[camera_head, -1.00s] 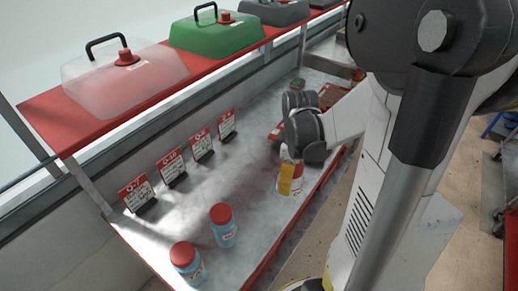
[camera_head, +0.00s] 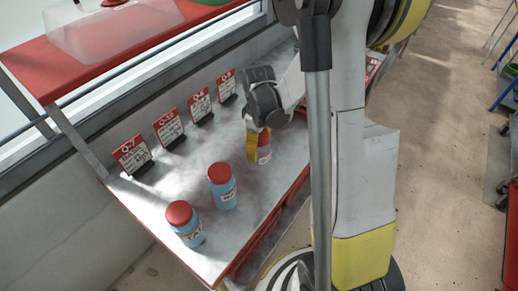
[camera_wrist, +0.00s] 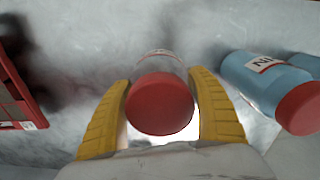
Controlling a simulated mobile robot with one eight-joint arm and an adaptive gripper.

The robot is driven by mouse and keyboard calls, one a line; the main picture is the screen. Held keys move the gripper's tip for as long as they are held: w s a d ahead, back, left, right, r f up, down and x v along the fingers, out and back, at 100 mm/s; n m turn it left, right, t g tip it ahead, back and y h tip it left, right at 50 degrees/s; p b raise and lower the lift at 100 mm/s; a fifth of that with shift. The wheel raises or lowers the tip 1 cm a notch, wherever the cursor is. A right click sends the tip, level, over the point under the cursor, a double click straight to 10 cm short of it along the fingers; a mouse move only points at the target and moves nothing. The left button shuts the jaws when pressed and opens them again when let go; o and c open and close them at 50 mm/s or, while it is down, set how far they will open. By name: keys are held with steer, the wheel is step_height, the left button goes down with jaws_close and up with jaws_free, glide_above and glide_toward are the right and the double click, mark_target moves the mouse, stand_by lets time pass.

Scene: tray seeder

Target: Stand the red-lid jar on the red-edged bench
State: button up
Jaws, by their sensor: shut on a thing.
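The red-lid jar (camera_wrist: 160,103) is between the yellow fingers of my gripper (camera_wrist: 161,86) in the wrist view. The fingers close on it from both sides, and its body looks pale. In the head view the jar (camera_head: 264,150) is upright over the grey top of the red-edged bench (camera_head: 180,214), with my gripper (camera_head: 257,143) partly covering it. I cannot tell whether its base touches the bench.
A blue jar with a red lid (camera_head: 222,187) stands close by, and another (camera_head: 185,223) is nearer the front. Sign cards such as this one (camera_head: 132,157) line the back. A red shelf (camera_head: 60,72) hangs above. Bare bench lies between cards and jars.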

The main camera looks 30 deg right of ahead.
steer(key=shift+r, duration=0.1)
steer(key=o, duration=1.2)
steer(key=shift+o, duration=0.2)
